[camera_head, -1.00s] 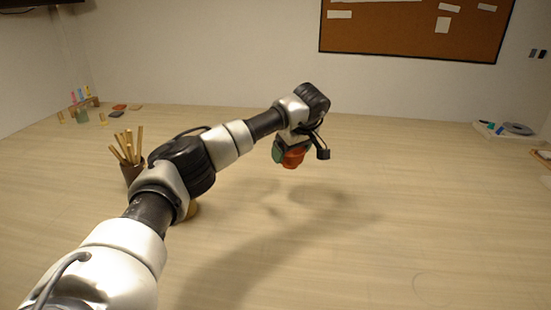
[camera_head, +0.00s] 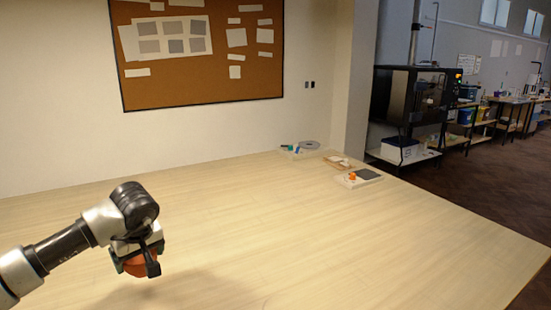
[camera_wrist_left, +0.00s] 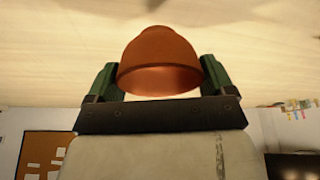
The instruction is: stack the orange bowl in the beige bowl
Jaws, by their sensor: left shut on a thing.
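The orange bowl (camera_head: 138,265) is held by my left gripper (camera_head: 137,262) above the table at the lower left of the head view. In the left wrist view the orange bowl (camera_wrist_left: 160,62) sits between the two green fingers of my left gripper (camera_wrist_left: 160,80), which is shut on it. In the head view the gripper partly hides the bowl. The beige bowl is not seen in either view now. My right gripper is not in view.
The wooden table (camera_head: 300,235) is largely clear in the middle and front. Small items lie at its far right: a grey ring (camera_head: 309,145) and a tray with an orange piece (camera_head: 357,178). A cork board (camera_head: 200,50) hangs on the wall behind.

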